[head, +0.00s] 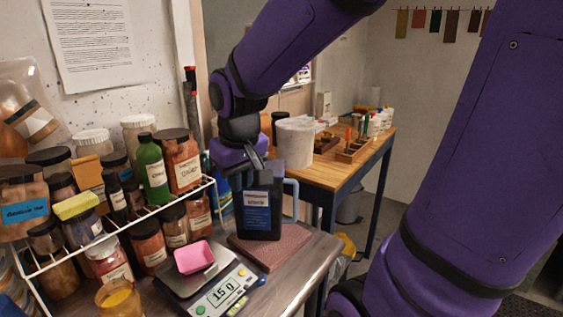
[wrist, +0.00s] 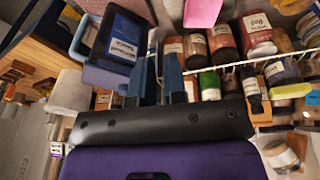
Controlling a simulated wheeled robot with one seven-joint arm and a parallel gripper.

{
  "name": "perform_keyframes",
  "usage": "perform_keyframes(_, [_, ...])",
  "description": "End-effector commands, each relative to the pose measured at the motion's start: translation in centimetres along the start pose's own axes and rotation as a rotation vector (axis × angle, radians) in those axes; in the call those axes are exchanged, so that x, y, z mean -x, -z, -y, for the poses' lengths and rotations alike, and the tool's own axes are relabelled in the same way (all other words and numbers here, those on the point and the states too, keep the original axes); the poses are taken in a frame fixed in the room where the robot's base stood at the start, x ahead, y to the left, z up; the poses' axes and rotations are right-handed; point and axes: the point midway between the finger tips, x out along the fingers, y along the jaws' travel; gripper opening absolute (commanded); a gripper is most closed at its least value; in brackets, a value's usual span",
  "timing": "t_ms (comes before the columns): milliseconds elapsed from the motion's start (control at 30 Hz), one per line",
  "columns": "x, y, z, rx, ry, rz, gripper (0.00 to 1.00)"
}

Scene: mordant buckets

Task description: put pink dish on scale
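The pink dish (head: 194,257) sits on the plate of the kitchen-type scale (head: 222,292), whose lit display reads about 15 0. The dish also shows at the top edge of the wrist view (wrist: 203,10), partly cut off. My gripper (head: 256,160) is above and behind the scale, close to a dark labelled jug, and apart from the dish. In the wrist view its two blue-grey fingers (wrist: 159,80) stand with a gap between them and hold nothing. The jug partly hides the fingertips in the head view.
A white wire rack (head: 130,227) with several jars and bottles is at left.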

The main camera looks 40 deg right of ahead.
Motion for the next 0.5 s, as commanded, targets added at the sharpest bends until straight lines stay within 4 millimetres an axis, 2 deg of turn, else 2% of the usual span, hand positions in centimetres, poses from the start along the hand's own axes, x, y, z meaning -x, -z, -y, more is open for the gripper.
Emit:
perform_keyframes(100, [2.7, -1.8, 0.0, 0.010, -0.007, -0.057, 0.12])
perform_keyframes(300, [6.4, -5.2, -0.4, 0.018, 0.013, -0.144, 0.12])
perform_keyframes(500, [8.7, -8.2, -1.1, 0.026, 0.057, -0.210, 0.12])
